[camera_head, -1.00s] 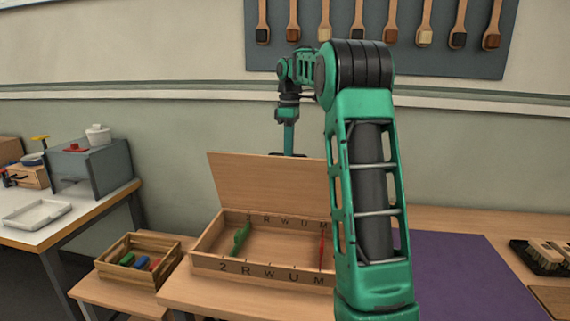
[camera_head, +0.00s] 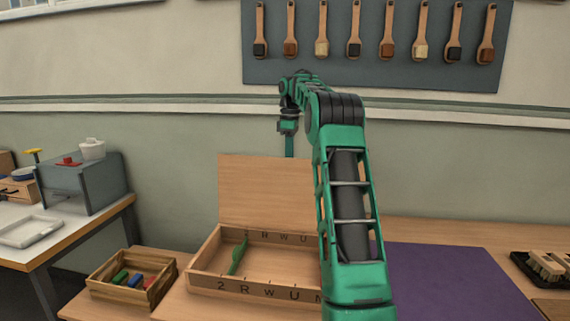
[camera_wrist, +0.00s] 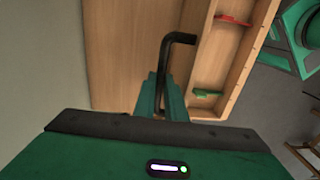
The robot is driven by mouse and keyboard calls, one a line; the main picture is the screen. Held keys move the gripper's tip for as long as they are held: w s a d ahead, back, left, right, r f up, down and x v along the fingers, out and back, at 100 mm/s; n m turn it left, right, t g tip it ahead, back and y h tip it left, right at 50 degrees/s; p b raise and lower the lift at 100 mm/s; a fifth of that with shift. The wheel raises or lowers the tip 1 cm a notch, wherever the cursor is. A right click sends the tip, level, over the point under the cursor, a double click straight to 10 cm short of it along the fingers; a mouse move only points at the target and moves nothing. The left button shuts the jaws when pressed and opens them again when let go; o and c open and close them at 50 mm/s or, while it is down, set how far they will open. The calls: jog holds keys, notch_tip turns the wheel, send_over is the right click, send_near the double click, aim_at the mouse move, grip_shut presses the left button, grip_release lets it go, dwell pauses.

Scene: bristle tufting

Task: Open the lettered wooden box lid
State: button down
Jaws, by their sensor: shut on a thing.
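The wooden box (camera_head: 262,291) stands on the bench with letters along its front rim. Its plain lid (camera_head: 262,188) stands up at the back, about upright, with the box open below. In the wrist view the lid (camera_wrist: 112,50) lies beside the open box (camera_wrist: 243,65). My gripper (camera_wrist: 163,92) is shut on a black bent handle (camera_wrist: 166,52) at the lid. A green piece (camera_head: 238,257) lies in the box; a red piece (camera_wrist: 233,20) shows in the wrist view.
My arm covers the box's right end in the head view. A small crate (camera_head: 132,283) with coloured blocks stands to the left. A purple mat (camera_head: 450,285) lies to the right, and a dark tray (camera_head: 540,268) with brushes beyond it. Brushes hang on a wall panel (camera_head: 370,70).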

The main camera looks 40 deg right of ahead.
jog(key=shift+r, duration=0.2)
jog(key=c, duration=1.8)
grip_release()
jog(key=shift+s+d, duration=0.1)
jog(key=shift+w+d+r, duration=0.1)
jog(key=shift+w+r, duration=0.05)
jog(key=shift+r, duration=1.75)
jog(key=shift+w+d+r, duration=0.1)
jog(key=shift+w+r, duration=0.05)
jog(key=shift+r, duration=1.7)
